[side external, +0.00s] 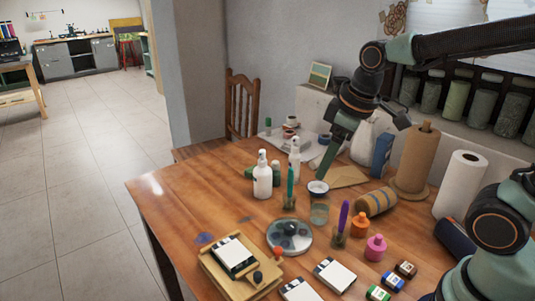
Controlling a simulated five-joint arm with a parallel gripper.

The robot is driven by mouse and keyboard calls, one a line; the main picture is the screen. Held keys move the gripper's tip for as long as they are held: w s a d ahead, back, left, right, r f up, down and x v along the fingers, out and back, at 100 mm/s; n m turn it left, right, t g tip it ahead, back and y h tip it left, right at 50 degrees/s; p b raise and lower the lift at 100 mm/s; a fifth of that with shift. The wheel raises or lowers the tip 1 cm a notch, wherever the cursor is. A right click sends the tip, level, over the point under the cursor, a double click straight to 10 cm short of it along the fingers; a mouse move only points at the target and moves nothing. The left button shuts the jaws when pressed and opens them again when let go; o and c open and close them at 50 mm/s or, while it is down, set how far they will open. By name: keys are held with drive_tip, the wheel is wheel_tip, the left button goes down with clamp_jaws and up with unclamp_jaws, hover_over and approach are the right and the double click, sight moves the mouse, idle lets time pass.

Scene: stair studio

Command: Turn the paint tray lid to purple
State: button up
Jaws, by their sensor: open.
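The round paint tray (289,236) lies flat on the wooden table, left of the middle of the work area. Its pale, see-through lid shows dark round patches, with a dark greenish knob-like part near the centre. Which colour the lid is turned to is too small to tell.
White bottles (262,180) and a green brush (290,183) stand behind the tray. A purple-handled tool (343,216), an orange bottle (358,227) and a pink bottle (375,247) stand to its right. A wooden stand (213,266) is at front left; white cards (334,274) lie in front.

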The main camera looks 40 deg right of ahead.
sight(290, 225)
drive_tip(key=w+f+n+g, duration=0.1)
drive_tip(key=w+f+n, duration=0.1)
drive_tip(key=f, duration=0.4)
drive_tip(key=w+a+f+n+g, duration=0.1)
drive_tip(key=w+f+n, duration=0.1)
drive_tip(key=f, duration=0.5)
drive_tip(key=w+a+f+n+g, duration=0.1)
drive_tip(key=w+f+n, duration=0.2)
drive_tip(key=f, duration=0.4)
drive_tip(key=shift+w+a+f+n, duration=0.1)
drive_tip(key=shift+a+f+n, duration=0.15)
drive_tip(key=shift+n, duration=0.25)
clamp_jaws()
